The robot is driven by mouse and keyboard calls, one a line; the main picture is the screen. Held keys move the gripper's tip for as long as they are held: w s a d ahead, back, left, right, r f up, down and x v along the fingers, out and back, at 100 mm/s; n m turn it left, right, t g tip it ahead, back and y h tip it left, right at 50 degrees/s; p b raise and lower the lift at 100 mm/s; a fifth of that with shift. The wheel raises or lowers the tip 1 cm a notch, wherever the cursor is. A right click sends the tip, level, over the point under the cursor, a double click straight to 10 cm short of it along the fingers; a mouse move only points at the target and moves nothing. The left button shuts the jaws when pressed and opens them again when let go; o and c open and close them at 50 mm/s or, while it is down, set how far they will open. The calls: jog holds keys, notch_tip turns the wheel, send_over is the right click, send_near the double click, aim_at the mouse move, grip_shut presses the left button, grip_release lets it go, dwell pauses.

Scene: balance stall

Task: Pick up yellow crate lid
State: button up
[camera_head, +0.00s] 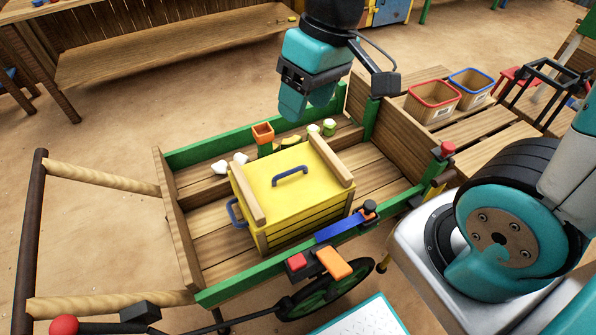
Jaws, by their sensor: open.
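The yellow crate lid (286,194) lies on top of the yellow slatted crate (305,229), which stands in the wooden cart. A blue handle (290,175) arches up from the middle of the lid. A wooden bar runs along the lid's left side (246,192) and another along its right side (331,160). My gripper (307,104) hangs pointing down above the far side of the cart, beyond the lid in the picture. It is open, appears empty, and is apart from the lid and handle.
The cart has green rails (215,148). Behind the crate are an orange cup (263,132), white pieces (220,167) and small pale-green items (329,128). A red-rimmed bin (433,103) and blue-rimmed bin (471,88) stand at right. A blue bar (340,229) with a dark knob lies along the near rail.

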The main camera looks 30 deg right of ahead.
jog(key=w+d+f+m+h, duration=0.2)
jog(key=w+d+f+m, duration=0.1)
jog(key=w+d+f, duration=0.45)
jog(key=m+b, duration=0.1)
send_over(330, 153)
notch_tip(330, 153, down, 5)
jog(key=shift+g+h, duration=0.3)
jog(key=shift+h, duration=0.2)
notch_tip(330, 153, down, 12)
jog(key=shift+s+f, duration=0.15)
jog(key=shift+f, duration=0.1)
jog(key=shift+f+p, duration=0.3)
jog(key=shift+f, duration=2.55)
jog(key=c, duration=1)
grip_shut()
jog(key=shift+r, duration=0.15)
